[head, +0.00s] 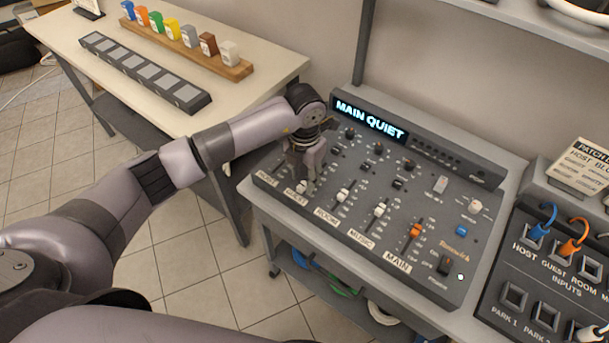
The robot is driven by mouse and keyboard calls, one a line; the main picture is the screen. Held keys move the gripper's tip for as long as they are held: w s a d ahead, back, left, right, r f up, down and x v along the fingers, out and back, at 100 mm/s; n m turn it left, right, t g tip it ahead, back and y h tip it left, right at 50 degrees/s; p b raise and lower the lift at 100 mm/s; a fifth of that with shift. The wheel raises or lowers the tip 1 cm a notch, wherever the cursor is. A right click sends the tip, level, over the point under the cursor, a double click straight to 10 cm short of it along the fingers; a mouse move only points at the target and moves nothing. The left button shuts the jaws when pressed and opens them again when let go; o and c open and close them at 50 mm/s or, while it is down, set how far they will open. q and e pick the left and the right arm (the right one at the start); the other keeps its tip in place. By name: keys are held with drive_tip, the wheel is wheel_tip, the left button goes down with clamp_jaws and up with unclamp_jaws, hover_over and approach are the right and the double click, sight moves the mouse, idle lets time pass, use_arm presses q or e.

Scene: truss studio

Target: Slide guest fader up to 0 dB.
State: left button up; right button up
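The grey mixer console (325,240) stands on a grey desk, its display (368,119) reading "MAIN QUIET". My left gripper (304,176) points down over the console's left part, at the guest channel. A pale fader cap (303,187) shows at its fingertips, just above the guest label (296,196), low in its slot. I cannot tell whether the fingers touch or grip the cap. The gripper hides the upper guest slot and much of the host channel. The white room fader (342,195), white music fader (379,210) and orange main fader (416,231) are visible. My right gripper is out of view.
A patch panel (548,272) with blue and orange plugs stands to the right of the console. Behind it is a printed card (583,165). A pale table (85,32) at the back left holds a rack of coloured tags (235,70) and a grey strip (145,72).

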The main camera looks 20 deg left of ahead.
use_arm(q)
drive_tip(key=shift+f, duration=0.85)
drive_tip(key=shift+c, duration=0.2)
clamp_jaws()
